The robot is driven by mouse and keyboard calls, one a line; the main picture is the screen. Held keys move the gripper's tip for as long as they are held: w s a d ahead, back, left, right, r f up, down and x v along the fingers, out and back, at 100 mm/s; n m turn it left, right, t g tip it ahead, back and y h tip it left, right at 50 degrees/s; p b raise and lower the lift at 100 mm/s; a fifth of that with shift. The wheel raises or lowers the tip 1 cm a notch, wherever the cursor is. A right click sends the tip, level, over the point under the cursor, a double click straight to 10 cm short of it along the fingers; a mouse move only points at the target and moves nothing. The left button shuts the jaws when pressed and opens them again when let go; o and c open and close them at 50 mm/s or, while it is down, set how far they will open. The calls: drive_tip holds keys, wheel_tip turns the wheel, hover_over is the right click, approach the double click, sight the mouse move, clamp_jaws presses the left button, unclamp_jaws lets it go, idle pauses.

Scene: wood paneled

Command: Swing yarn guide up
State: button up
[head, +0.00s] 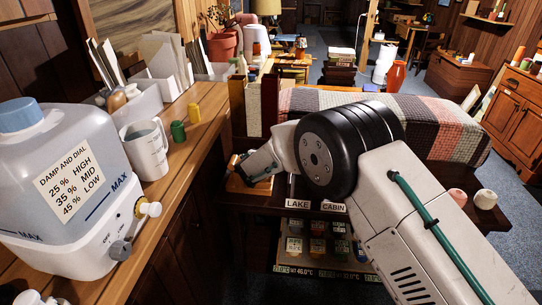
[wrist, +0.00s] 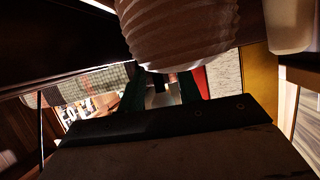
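My gripper (wrist: 161,90) shows in the wrist view as two dark green fingers with a gap between them. A small pale grey piece shows in that gap; I cannot tell whether it is touched. A cream, ribbed round thing (wrist: 180,28), perhaps wound yarn, hangs large above the fingers. In the head view my arm reaches to a small wooden block (head: 250,187) at the left end of the dark bench, and the fingertips there are too small to make out. I cannot pick out the yarn guide with certainty; it may be at this block, partly hidden by my arm.
A striped woven blanket (head: 440,125) covers the bench behind my arm. A humidifier tank (head: 60,165), a white mug (head: 146,150) and small green and yellow spools stand on the left counter. Two small pots (head: 485,199) sit at right. Blue floor is open beyond.

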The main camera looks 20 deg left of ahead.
drive_tip(key=v, duration=0.7)
drive_tip(key=shift+s+r, duration=0.2)
drive_tip(key=shift+s, duration=0.15)
